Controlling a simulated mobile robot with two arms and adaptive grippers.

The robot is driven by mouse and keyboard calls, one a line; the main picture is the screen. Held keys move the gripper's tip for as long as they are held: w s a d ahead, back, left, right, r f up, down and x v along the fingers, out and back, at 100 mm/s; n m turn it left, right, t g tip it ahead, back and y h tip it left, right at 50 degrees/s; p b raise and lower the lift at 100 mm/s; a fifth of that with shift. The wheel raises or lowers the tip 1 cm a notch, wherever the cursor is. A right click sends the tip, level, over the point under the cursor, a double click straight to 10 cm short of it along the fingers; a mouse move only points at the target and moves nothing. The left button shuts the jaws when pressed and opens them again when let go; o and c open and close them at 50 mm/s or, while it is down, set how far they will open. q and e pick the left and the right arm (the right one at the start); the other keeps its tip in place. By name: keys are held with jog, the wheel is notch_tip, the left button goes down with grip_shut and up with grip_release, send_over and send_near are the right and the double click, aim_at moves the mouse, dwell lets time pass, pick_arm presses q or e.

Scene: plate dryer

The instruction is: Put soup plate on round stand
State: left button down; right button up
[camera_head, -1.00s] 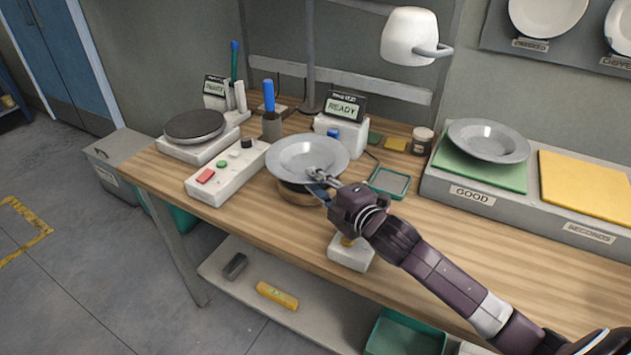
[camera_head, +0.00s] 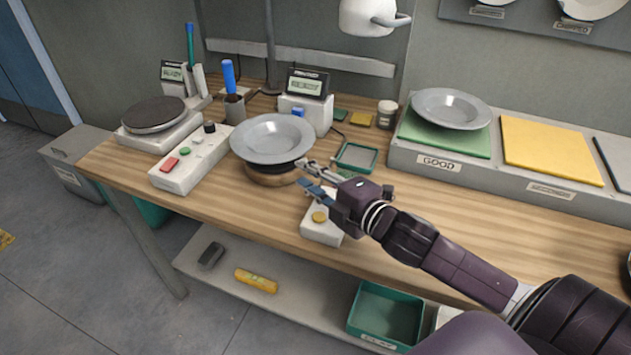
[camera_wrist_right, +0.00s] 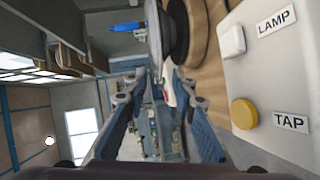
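A grey soup plate (camera_head: 271,137) rests level on the round stand (camera_head: 268,178), which has a wooden base and a dark upper part. My right gripper (camera_head: 307,178) is to the right of the plate and stand, apart from them. Its fingers are spread with nothing between them, as the right wrist view (camera_wrist_right: 158,115) also shows. The stand (camera_wrist_right: 187,35) appears at the top of that view. Another grey soup plate (camera_head: 451,108) lies on the green mat of the GOOD platform. My left gripper is not in view.
A white box with a yellow TAP button (camera_head: 319,217) sits below my right gripper. A control box (camera_head: 188,158) and a hotplate (camera_head: 153,115) are on the left. A green-rimmed tray (camera_head: 356,157) and a display unit (camera_head: 306,100) stand behind. The front wooden strip is fairly clear.

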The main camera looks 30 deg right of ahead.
jog(key=shift+v, duration=1.25)
